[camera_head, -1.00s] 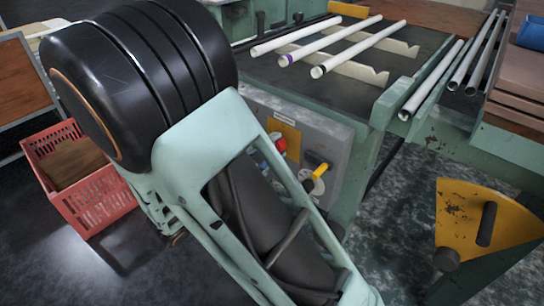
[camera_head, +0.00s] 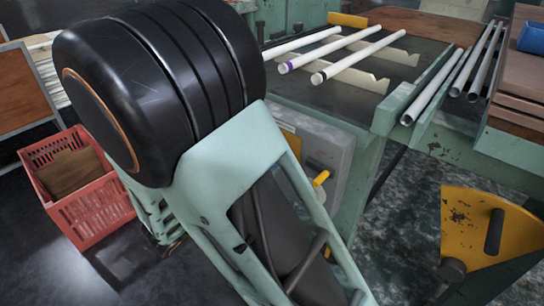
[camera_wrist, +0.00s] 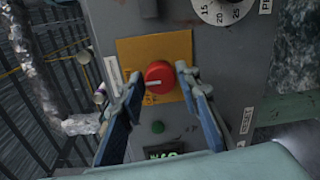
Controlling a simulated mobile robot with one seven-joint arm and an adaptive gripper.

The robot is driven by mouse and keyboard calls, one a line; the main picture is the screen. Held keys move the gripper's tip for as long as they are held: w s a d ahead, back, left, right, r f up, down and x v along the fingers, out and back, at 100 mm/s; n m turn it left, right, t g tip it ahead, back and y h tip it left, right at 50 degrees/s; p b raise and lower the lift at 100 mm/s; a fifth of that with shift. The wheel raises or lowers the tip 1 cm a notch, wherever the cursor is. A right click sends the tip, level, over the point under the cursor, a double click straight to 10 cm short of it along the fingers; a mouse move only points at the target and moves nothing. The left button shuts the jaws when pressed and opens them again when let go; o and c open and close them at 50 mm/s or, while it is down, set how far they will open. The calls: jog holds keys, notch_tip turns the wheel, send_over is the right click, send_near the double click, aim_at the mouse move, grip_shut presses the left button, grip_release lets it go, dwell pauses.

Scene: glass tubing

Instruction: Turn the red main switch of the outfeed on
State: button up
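The red main switch (camera_wrist: 159,77) is a round red knob on a yellow plate (camera_wrist: 181,46) on the grey control box (camera_wrist: 225,60). A short white mark on the knob lies roughly level, towards its left. My gripper (camera_wrist: 158,75) is open, with one blue finger at each side of the knob and a small gap visible on both sides. I cannot tell how far the tips reach along its depth. In the head view my arm hides the switch and gripper; the grey box (camera_head: 337,155) shows only in part.
In the head view a yellow handle (camera_head: 321,178) juts from the box. Glass tubes (camera_head: 345,62) lie on the table above. A red crate (camera_head: 92,210) stands at left.

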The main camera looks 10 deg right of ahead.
jog(key=shift+o, duration=1.3)
jog(key=v, duration=1.2)
